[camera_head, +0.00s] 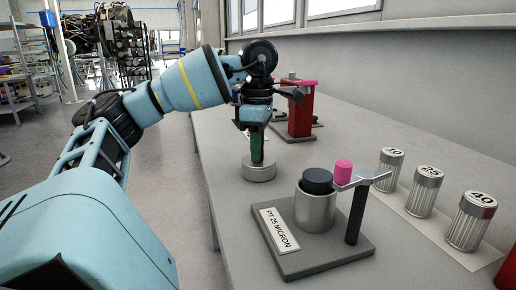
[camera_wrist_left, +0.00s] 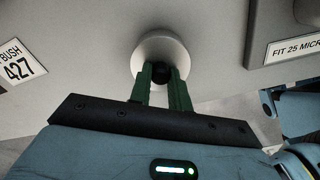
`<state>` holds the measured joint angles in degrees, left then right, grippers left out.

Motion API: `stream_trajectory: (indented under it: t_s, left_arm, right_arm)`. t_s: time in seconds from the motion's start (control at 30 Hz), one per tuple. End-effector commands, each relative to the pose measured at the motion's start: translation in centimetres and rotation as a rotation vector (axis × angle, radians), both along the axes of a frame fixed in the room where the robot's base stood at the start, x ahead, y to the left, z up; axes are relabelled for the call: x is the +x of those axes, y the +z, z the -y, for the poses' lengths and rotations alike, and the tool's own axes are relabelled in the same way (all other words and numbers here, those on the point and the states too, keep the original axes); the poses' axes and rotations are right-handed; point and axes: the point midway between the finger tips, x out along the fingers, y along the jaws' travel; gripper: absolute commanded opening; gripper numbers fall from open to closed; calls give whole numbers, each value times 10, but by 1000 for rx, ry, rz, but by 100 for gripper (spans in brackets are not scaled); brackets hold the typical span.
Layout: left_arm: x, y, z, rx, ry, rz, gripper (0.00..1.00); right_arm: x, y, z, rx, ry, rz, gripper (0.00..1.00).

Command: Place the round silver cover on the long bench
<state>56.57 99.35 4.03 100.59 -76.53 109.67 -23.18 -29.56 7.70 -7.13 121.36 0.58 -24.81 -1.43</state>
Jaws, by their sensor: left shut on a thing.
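The round silver cover (camera_head: 258,173) is at the long bench (camera_head: 226,150), left of the middle of the head view. My left gripper (camera_head: 257,158) comes down on it from above, its green fingers shut on the cover's dark knob. In the left wrist view the cover (camera_wrist_left: 150,45) shows as a pale disc with the black knob between the fingertips (camera_wrist_left: 161,72). It looks level and at or very near the bench top; I cannot tell if it touches. My right gripper is not in view.
A grey fixture (camera_head: 292,262) labelled "FIT 25 MICRON" holds a silver cup (camera_head: 316,212) with a black top, beside a pink-tipped lever (camera_head: 354,210). Three filters (camera_head: 425,190) marked 10, 25 and 40 stand right. A red stand (camera_head: 299,115) is farther back. Bench around the cover is clear.

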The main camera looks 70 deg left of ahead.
Motion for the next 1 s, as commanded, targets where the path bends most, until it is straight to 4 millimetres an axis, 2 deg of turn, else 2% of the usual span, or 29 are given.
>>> stream_trajectory:
  t_s: [0.03, 0.07, 0.23, 0.53, 0.67, 0.83, 1.0]
  left_arm:
    - [0, -2, 0, 0, 0, 0, 0]
    - [0, -3, 0, 0, 0, -1, 20]
    - [0, -2, 0, 0, 0, -1, 41]
    - [0, -1, 0, 0, 0, -1, 41]
    - [-1, 6, 0, 1, 1, -2, 41]
    - [-1, 31, 0, 5, 2, -2, 41]
    - [-1, 68, -1, 5, 4, -2, 41]
  right_arm:
    - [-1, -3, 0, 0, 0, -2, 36]
    - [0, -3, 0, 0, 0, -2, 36]
    - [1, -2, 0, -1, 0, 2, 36]
    - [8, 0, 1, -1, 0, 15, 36]
    - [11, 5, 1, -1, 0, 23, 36]
    - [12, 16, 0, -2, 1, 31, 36]
    - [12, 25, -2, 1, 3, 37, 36]
